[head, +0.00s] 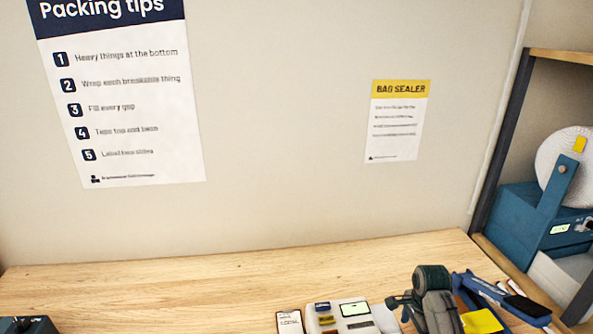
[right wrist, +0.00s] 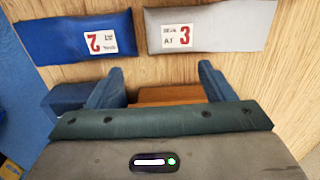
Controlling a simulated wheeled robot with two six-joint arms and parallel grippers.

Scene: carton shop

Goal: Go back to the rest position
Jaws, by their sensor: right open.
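My right gripper (right wrist: 160,82) shows in the right wrist view, its two blue fingers spread apart. Nothing is held between the fingertips; bare wood shows there. An orange-brown surface (right wrist: 170,95) shows lower down between the fingers, partly hidden by the gripper body; I cannot tell what it is.
Beyond the fingers lie a blue piece labelled 2 (right wrist: 78,37) and a grey piece labelled 3 (right wrist: 208,27). In the head view, a wooden table (head: 190,285) is clear at centre-left.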

